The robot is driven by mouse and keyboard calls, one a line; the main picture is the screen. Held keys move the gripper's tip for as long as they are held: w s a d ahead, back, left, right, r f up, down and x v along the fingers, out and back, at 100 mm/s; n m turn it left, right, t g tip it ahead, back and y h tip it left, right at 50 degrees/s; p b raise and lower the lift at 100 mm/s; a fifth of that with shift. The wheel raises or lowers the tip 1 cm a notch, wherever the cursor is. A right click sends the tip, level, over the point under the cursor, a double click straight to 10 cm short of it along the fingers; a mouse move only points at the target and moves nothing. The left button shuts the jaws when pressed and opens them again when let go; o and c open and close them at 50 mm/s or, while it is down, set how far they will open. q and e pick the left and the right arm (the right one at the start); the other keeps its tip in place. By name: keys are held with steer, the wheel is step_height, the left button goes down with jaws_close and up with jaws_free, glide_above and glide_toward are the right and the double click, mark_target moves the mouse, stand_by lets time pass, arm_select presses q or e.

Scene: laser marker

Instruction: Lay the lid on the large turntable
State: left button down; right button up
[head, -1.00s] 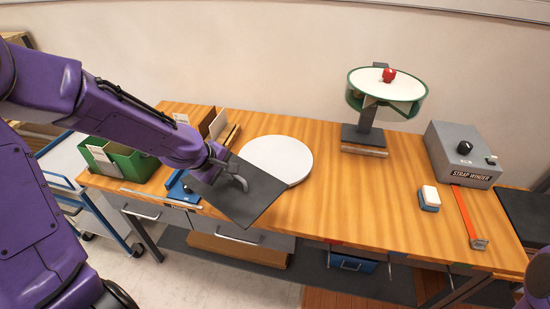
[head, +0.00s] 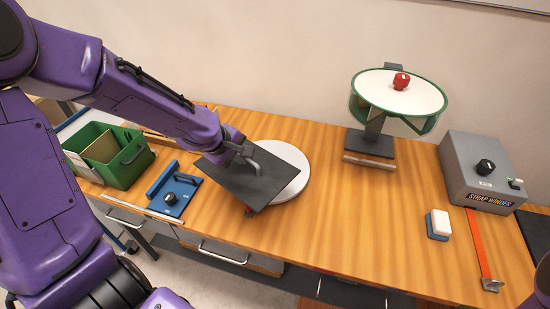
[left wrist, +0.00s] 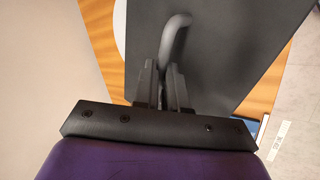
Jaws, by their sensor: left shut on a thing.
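The lid is a flat dark grey square plate (head: 240,183) with a bent grey handle on top. My left gripper (head: 246,152) is shut on that handle; in the left wrist view the fingers (left wrist: 166,80) close on the handle's end and the lid (left wrist: 220,50) spreads beyond them. The large turntable is a white round disc (head: 294,184) on the wooden bench. The lid covers its left part in the head view and appears held above it, tilted; the exact gap cannot be told. My right gripper is not in view.
A blue fixture with a black knob (head: 171,198) and a green bin (head: 125,160) stand to the left. At right are a raised green-rimmed round stand (head: 425,98) with a red object, a grey strap winder (head: 480,170) and a white-and-blue block (head: 438,224). The bench between is clear.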

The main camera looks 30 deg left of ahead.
mark_target(257, 147)
arm_select(q)
steer(key=shift+w+f+b, duration=0.4)
steer(key=shift+w+b, duration=0.2)
steer(key=shift+w, duration=0.05)
steer(key=shift+w+f+b, duration=0.35)
steer(key=shift+w+b, duration=0.25)
steer(key=w+b, duration=0.1)
steer(key=b, duration=0.2)
steer(key=w+f+b, duration=0.1)
steer(key=b, duration=0.3)
steer(key=shift+a+f, duration=0.2)
steer(key=shift+a, duration=0.05)
steer(key=w+b, duration=0.1)
steer(key=b, duration=0.1)
steer(key=w+f+b, duration=0.1)
steer(key=b, duration=0.1)
steer(key=shift+w+a+f+b, duration=0.1)
steer(key=shift+w+a+b, duration=0.1)
steer(key=shift+w+b, duration=0.15)
steer(key=shift+w+a+p, duration=0.15)
steer(key=shift+w+p, duration=0.9)
steer(key=shift+w, duration=0.1)
steer(key=x, duration=0.3)
steer(key=a+p+x, duration=0.1)
steer(key=x, duration=0.5)
steer(key=shift+a+f+p, duration=0.15)
steer(key=shift+f+p, duration=0.2)
steer(key=shift+f, duration=0.25)
steer(key=shift+s, duration=0.1)
